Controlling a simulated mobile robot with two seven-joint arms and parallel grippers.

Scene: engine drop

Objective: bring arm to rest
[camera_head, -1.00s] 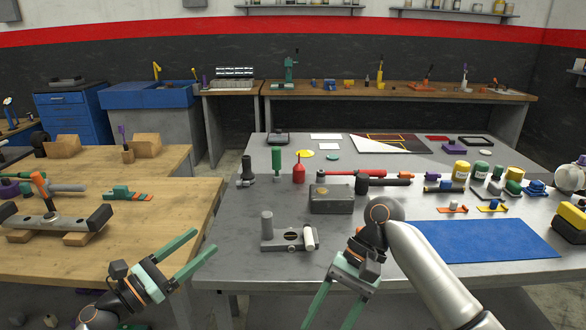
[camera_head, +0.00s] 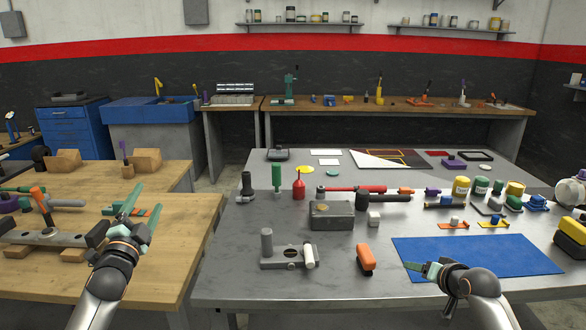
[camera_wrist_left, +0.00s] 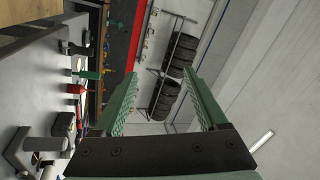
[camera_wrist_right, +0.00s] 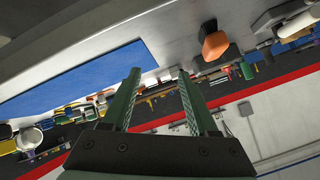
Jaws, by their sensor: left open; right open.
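My left gripper (camera_head: 142,203) is raised over the wooden bench at the left, fingers pointing up and away. In the left wrist view its two green fingers (camera_wrist_left: 161,78) stand wide apart with nothing between them. My right gripper (camera_head: 412,266) is at the left part of the blue mat (camera_head: 500,253), pointing left; its height above the mat is hard to tell. In the right wrist view its green fingers (camera_wrist_right: 158,74) are apart and empty.
Several tools and jars stand behind. A wooden bench (camera_head: 190,240) with a long metal part (camera_head: 50,237) is at left.

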